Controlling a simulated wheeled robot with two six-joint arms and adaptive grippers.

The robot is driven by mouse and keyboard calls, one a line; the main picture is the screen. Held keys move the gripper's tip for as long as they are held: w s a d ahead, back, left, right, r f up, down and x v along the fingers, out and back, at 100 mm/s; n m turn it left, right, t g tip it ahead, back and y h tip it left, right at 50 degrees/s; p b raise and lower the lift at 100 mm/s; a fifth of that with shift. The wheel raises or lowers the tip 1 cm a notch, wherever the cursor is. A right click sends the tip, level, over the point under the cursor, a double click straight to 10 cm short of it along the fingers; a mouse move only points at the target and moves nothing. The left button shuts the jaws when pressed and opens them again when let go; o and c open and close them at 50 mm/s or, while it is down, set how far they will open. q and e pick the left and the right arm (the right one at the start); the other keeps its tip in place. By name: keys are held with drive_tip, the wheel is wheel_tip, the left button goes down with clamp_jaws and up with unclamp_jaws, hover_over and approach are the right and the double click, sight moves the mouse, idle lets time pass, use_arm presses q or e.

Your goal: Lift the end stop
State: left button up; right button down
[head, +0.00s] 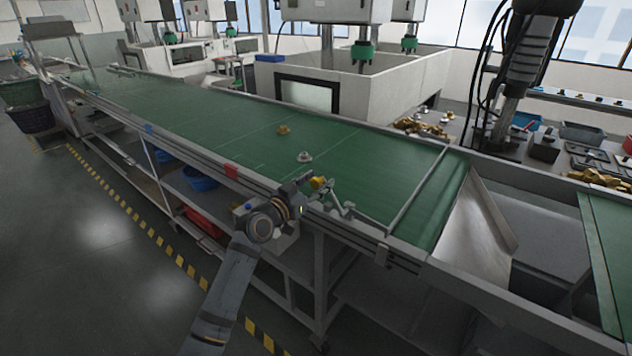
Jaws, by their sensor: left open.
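The end stop (424,188) looks to be the thin grey metal bar lying across the green conveyor belt (390,165) near its right end. It is down at belt level. My left gripper (327,193) is over the near edge of the belt, to the left of the bar and apart from it. Its fingers are spread open. A small brass-yellow part (319,183) shows by the fingers; I cannot tell whether it touches them. My right gripper is not in view.
A brass part (283,129) and a grey metal part (304,157) lie on the belt. A metal chute (478,228) slopes down past the belt's right end. A dark arm with cables (525,65) stands behind. The belt's left stretch is clear.

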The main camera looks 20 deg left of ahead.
use_arm(q)
drive_tip(key=shift+c, duration=0.3)
clamp_jaws()
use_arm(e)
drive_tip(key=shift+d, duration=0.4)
use_arm(q)
drive_tip(key=shift+f, duration=0.15)
